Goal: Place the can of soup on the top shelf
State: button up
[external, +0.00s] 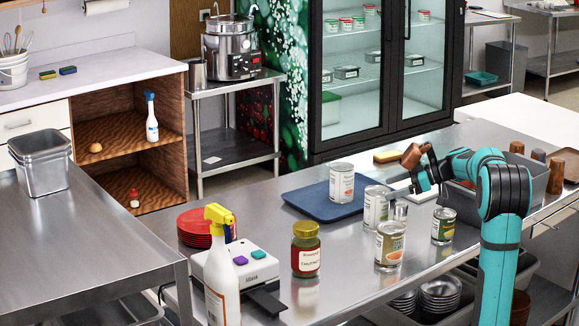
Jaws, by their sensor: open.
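Several cans stand upright on the steel counter (345,262). One white-labelled can (342,184) is on a blue tray (300,200). A second pale can (376,207) stands just right of the tray, a can with an orange picture (390,246) is nearer, and a short green-labelled can (443,227) is further right. The labels are too small to tell which is soup. The wooden unit at left has an upper shelf (115,128); a glass-door cabinet (365,95) also has shelves.
A yellow-topped spray bottle (221,265), a jar (306,250), red plates (197,227) and a white device (240,262) crowd the counter's left. A grey bin (535,180) stands at right. The wooden upper shelf holds a spray bottle (152,118) and a small round item.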

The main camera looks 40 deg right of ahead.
aim_at(383, 190)
jog(key=x, duration=0.5)
jog(key=shift+w+a, duration=0.1)
jog(key=shift+a, duration=0.05)
jog(key=c, duration=1.5)
jog(key=shift+r, duration=5)
